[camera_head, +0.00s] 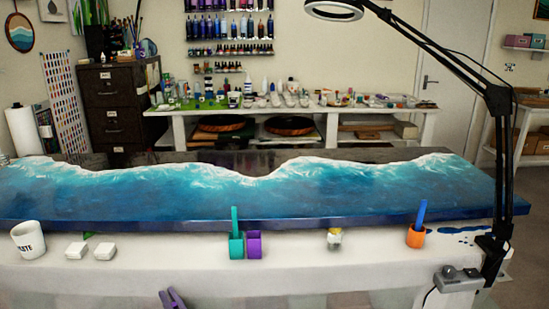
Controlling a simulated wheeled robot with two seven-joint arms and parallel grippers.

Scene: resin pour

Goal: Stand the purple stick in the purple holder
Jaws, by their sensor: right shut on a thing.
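The purple holder (254,244) stands upright near the front edge of the white table, close against the right side of a teal holder (236,246). No stick shows in the purple holder. A tilted purple shape, which looks like the purple stick (177,298), is at the bottom edge of the picture, below and left of the purple holder. My right gripper (172,300) is there, shut on it and well apart from the holder. The frame cuts off most of this gripper, so the grip is hard to make out. My left gripper is not in view.
A teal stick (235,219) stands in the teal holder. A blue stick (421,213) stands in an orange holder (416,238). A white cup (28,239) and two white blocks stand left. A blue resin slab (250,200) lies behind; a black lamp (497,150) rises right.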

